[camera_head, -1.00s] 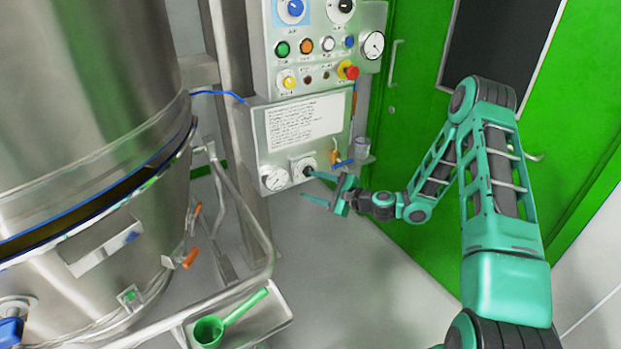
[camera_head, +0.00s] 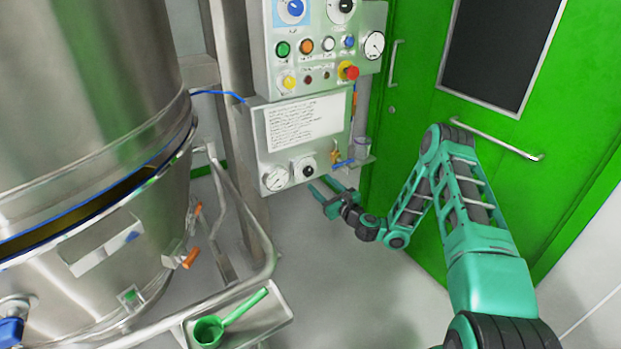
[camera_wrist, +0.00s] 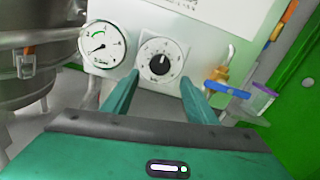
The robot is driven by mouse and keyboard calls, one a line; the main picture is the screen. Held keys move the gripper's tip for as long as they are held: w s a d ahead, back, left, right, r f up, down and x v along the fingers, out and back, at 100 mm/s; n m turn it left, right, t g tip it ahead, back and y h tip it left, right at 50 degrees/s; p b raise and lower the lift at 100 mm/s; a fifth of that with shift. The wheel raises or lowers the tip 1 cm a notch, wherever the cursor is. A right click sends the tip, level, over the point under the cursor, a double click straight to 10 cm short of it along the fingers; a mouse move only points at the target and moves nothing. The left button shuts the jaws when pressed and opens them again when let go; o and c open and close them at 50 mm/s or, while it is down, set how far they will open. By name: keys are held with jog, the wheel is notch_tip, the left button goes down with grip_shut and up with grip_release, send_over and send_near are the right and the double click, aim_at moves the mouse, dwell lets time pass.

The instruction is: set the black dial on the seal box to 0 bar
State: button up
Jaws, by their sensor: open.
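The seal box (camera_head: 306,120) is a pale grey panel box with a printed label, on the post below the upper control panel. Its black dial (camera_head: 308,171) sits on a white scale plate near the lower edge, right of a round gauge (camera_head: 276,179). In the wrist view the dial (camera_wrist: 159,65) shows in full, but its scale marks are too small to read. My gripper (camera_head: 322,187) is open and empty, a little below and right of the dial. In the wrist view its fingers (camera_wrist: 155,92) stand either side below the dial, apart from it.
A brass valve with a blue handle (camera_wrist: 226,89) and a small clear cup (camera_wrist: 262,97) are right of the dial. The upper panel (camera_head: 325,45) carries buttons and a red stop knob. A steel vessel (camera_head: 80,120) and railing stand left. Green doors (camera_head: 410,130) are behind my arm.

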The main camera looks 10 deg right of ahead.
aim_at(310, 173)
jog(key=x, duration=0.7)
jog(key=shift+w, duration=0.1)
jog(key=c, duration=1.1)
